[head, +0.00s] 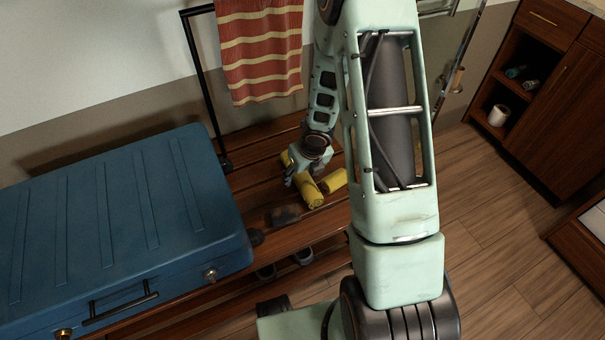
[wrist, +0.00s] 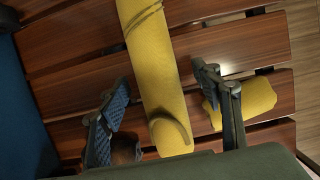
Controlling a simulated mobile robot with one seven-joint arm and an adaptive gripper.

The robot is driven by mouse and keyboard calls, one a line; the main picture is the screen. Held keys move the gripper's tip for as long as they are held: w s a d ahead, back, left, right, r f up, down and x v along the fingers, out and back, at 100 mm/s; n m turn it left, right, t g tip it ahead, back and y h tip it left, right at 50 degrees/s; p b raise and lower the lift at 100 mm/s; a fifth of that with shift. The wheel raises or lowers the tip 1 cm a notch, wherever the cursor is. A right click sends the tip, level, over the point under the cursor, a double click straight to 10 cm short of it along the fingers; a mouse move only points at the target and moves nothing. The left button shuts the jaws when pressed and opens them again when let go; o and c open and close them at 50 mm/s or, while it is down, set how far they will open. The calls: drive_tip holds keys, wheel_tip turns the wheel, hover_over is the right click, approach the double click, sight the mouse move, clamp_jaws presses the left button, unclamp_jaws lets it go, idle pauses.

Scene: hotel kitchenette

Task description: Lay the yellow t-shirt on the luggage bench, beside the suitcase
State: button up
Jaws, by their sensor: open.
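The yellow t-shirt (head: 311,192) appears as a rolled yellow bundle lying on the slatted luggage bench (head: 262,178), to the right of the blue suitcase (head: 120,220). In the wrist view the long yellow roll (wrist: 155,70) has a thin cord-like band near its far end. A second, shorter yellow piece (wrist: 245,100) lies to its right; I cannot tell whether it belongs to the same shirt. My gripper (wrist: 167,105) is open, with one finger on each side of the long roll and visible gaps. In the head view my gripper (head: 305,168) is low over the bench, partly covering the yellow.
A dark brown item (head: 285,215) lies on the bench near its front edge. Shoes (head: 302,256) sit below. A red striped towel (head: 260,50) hangs on a black rail behind. A wooden cabinet (head: 560,95) stands at right, across open floor.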

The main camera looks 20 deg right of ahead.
drive_tip(key=p+v, duration=0.7)
drive_tip(key=v, duration=0.5)
drive_tip(key=shift+p, duration=0.35)
drive_tip(key=shift+w+d+r, duration=0.1)
